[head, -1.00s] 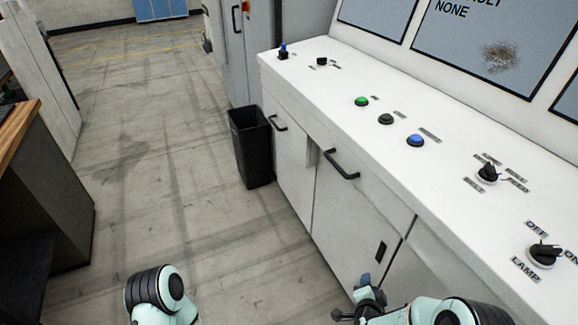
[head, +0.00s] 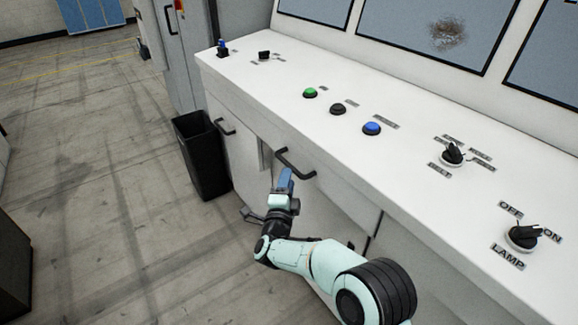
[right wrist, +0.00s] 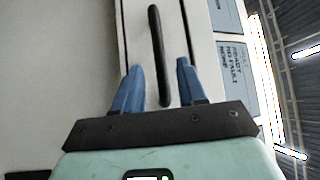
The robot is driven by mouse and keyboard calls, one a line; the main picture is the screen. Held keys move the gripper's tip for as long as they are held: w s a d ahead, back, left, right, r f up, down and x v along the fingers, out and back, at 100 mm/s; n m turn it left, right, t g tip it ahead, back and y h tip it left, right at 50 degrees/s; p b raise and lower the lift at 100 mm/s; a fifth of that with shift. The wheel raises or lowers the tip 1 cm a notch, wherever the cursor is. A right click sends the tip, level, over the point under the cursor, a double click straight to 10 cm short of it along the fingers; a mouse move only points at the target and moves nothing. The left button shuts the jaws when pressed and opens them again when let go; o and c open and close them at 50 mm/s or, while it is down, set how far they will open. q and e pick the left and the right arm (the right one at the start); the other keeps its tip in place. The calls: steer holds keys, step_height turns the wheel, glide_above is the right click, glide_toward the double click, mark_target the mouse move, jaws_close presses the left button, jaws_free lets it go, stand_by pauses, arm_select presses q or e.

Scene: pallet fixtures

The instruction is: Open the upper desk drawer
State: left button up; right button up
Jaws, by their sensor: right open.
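The upper desk drawer (head: 325,193) is a pale front panel below the white console top, with a black bar handle (head: 296,165). It looks closed, though my right arm hides part of it. My right gripper (head: 285,177), with blue fingers, is open and empty just in front of and below the handle. In the right wrist view the handle (right wrist: 156,45) runs lengthwise between the two open fingers (right wrist: 157,65). I cannot tell whether the fingertips reach past the bar. My left gripper is out of view.
The console top (head: 400,165) carries green, black and blue buttons and several knobs. A cabinet door with another black handle (head: 226,128) is left of the drawer. A black bin (head: 203,158) stands beside it. The floor (head: 95,200) to the left is open.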

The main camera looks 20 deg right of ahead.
mark_target(290, 165)
steer(key=x, duration=0.6)
steer(key=shift+w, duration=0.1)
jaws_close()
